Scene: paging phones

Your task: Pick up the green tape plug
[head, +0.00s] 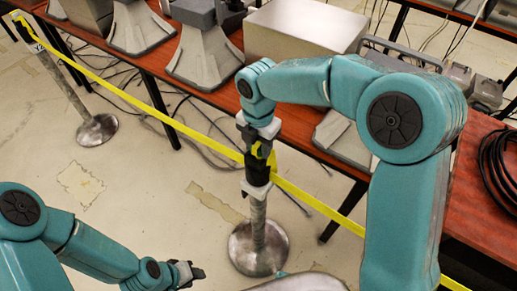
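My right gripper (258,152) points down at the head of the middle barrier post (258,215), overlapping it in the picture. A small yellow-green piece (257,149) shows among the dark parts there; it may be the green tape plug, but I cannot tell for sure. Whether the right fingers are open or closed on it is hidden. Yellow tape (190,128) runs from this post to another post (62,82) at upper left, and more tape goes off to the lower right. My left gripper (188,273) is low at the bottom, apart from the post, with its finger opening unclear.
Red-brown tables (470,195) stand behind the tape, carrying grey devices (205,55) and a large metal box (305,28). A black cable coil (500,165) lies at right. Cables lie on the floor under the table. The pale floor (150,195) left of the middle post is mostly clear.

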